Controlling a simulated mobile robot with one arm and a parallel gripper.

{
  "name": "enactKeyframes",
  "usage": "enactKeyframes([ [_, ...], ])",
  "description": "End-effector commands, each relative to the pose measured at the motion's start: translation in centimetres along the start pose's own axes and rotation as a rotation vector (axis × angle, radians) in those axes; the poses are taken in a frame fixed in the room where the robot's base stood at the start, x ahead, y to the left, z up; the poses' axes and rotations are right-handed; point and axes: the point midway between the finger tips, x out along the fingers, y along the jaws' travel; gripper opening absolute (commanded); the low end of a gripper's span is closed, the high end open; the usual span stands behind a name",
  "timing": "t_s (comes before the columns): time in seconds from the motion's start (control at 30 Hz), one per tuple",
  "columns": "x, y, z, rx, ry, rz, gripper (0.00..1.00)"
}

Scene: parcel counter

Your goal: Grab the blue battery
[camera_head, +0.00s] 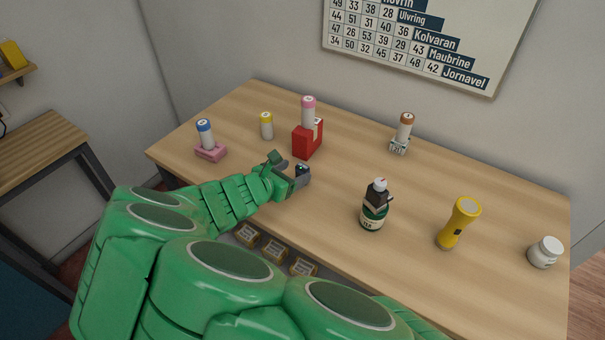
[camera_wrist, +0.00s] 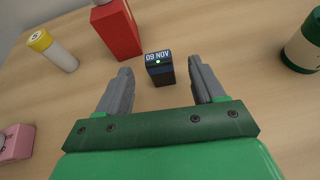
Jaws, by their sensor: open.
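The blue battery (camera_head: 205,134), a white cylinder with a blue top, stands upright on a small pink block (camera_head: 212,153) at the left of the counter. In the wrist view only part of the pink block (camera_wrist: 15,142) shows at the left edge; the blue battery is out of that view. My gripper (camera_head: 291,173) is open and empty, low over the counter's front part, to the right of the blue battery and apart from it. In the wrist view my gripper (camera_wrist: 160,70) has a small dark box with a blue display reading "09 NOV" (camera_wrist: 158,68) ahead, between its spread fingers.
A yellow-topped battery (camera_head: 266,127) stands left of a red box (camera_head: 306,142) bearing a pink-topped battery (camera_head: 308,110). An orange-topped battery (camera_head: 405,126) stands at the back. A dark bottle (camera_head: 374,210), yellow flashlight (camera_head: 458,222) and white jar (camera_head: 544,252) occupy the right.

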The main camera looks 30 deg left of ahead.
Motion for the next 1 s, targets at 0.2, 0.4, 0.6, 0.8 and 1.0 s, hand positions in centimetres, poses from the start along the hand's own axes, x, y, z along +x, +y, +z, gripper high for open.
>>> enactKeyframes([
  [0.2, 0.4, 0.4, -0.7, -0.043, -0.004, 0.013, 0.68],
  [0.4, 2.0, 0.4, -0.6, -0.039, -0.004, 0.012, 0.68],
  [0.6, 3.2, 0.3, -0.3, -0.037, -0.004, 0.011, 0.68],
  [0.8, 5.5, 0.1, 0.2, -0.037, -0.005, 0.009, 0.68],
  [1.0, 7.2, 0.2, 0.2, -0.038, -0.005, 0.010, 0.68],
])
